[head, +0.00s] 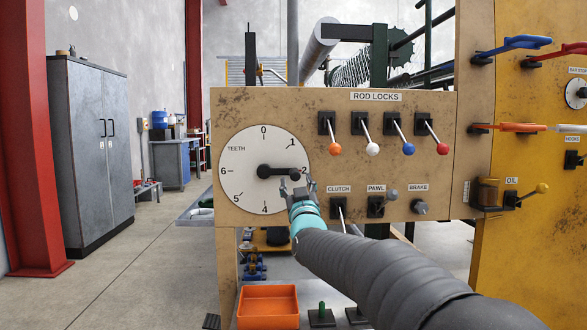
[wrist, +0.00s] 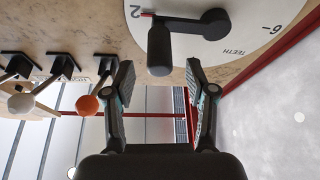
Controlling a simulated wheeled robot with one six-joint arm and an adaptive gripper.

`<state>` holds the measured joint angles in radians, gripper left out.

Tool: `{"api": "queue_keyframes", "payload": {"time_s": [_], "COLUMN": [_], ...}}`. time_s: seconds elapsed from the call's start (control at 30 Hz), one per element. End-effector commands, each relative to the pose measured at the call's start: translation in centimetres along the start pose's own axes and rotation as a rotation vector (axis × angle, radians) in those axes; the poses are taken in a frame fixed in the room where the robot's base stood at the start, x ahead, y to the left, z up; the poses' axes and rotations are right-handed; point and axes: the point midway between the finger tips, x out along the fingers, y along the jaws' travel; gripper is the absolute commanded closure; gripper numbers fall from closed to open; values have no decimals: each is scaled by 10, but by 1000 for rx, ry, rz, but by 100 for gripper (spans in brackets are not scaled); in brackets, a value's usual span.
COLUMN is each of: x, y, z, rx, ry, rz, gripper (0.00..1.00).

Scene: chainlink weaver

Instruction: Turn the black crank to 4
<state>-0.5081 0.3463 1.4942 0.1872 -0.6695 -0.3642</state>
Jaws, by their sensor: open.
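The black crank (head: 278,171) is on a round white dial (head: 240,190) marked TEETH, with numbers around its rim. Its arm points right, at the 2; a small red mark shows at its tip in the wrist view. The 4 is at the bottom of the dial, and the 3 is hidden behind my gripper. My gripper (head: 296,187) is open in front of the dial's right side, close to the crank's knob. In the wrist view the knob (wrist: 159,50) stands just beyond and between the open fingertips (wrist: 158,70), with no contact visible.
Several rod lock levers with coloured balls, such as the orange one (head: 334,149), are right of the dial. Clutch (head: 338,207), pawl (head: 376,205) and brake (head: 420,207) controls sit below them, close to my arm. An orange bin (head: 268,308) is below the panel. The floor left is clear.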

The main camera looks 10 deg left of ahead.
Motion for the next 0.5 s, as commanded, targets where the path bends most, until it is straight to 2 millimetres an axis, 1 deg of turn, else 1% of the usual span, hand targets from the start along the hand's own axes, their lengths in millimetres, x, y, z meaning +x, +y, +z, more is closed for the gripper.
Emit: {"api": "queue_keyframes", "payload": {"time_s": [0.03,0.2,0.3,0.5], "x": [11,38,50,65], "y": [1,1,1,1], "z": [-1,-1,-1,0], "rx": [0,0,0,0], "ry": [1,-1,0,-1], "rz": [1,1,1,1], "gripper": [44,44,44,44]}}
